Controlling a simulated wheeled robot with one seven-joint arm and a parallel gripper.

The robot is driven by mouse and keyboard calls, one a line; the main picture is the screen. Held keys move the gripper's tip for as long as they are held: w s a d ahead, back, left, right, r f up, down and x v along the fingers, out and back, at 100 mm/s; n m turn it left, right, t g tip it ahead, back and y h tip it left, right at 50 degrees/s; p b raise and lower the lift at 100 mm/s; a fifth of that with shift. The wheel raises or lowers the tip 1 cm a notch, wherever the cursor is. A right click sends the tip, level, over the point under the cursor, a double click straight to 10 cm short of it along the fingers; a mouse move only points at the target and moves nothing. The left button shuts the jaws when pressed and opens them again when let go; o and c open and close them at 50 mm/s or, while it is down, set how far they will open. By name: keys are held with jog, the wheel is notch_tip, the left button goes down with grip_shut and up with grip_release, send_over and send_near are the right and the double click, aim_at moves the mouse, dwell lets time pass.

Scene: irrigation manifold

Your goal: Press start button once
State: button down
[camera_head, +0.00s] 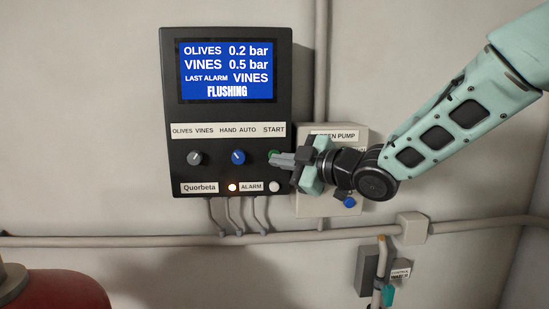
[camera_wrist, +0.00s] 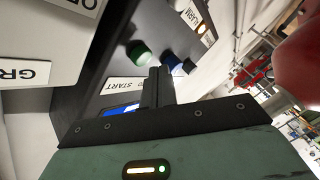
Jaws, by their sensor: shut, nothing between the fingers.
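The green start button (camera_head: 273,154) is on the dark control panel (camera_head: 181,110), under the START label (camera_head: 273,129). My gripper (camera_head: 272,160) is shut and empty, its fingertips at the button's lower right edge in the head view and hiding part of it. In the wrist view the green button (camera_wrist: 139,54) shows just beyond and left of my shut fingertips (camera_wrist: 159,70). I cannot tell whether they touch it. The blue screen (camera_head: 227,71) reads OLIVES 0.2 bar, VINES 0.5 bar, LAST ALARM VINES, FLUSHING.
Left of the button are a blue knob (camera_head: 238,157) and a grey knob (camera_head: 195,158). Below are a lit orange lamp (camera_head: 232,187) and a pale round part (camera_head: 274,187) beside the ALARM label. A pale pump box (camera_head: 345,131) stands right of the panel, partly behind my gripper.

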jog(key=s+b, duration=0.1)
jog(key=s, duration=0.4)
jog(key=shift+b, duration=0.4)
dwell(0.3)
jog(key=s+d+f+m+g+h+b, duration=0.1)
jog(key=s+f+m+g+h, duration=0.1)
jog(key=s+f+m+h, duration=0.4)
jog(key=s+d+f+m+g+h, duration=0.1)
jog(key=s+f+g, duration=0.1)
jog(key=s+f, duration=0.5)
jog(key=s+d+f+m+g+h, duration=0.2)
jog(key=s+f+g, duration=0.2)
jog(key=s, duration=0.5)
jog(key=s+d+f+m+g+h+b, duration=0.1)
jog(key=s+d+f+m+g+h, duration=0.1)
jog(key=s+f, duration=0.4)
jog(key=s+d+g, duration=0.1)
jog(key=s+g, duration=0.1)
jog(key=s, duration=0.1)
jog(key=shift+s+f+h, duration=0.2)
jog(key=shift+h, duration=0.2)
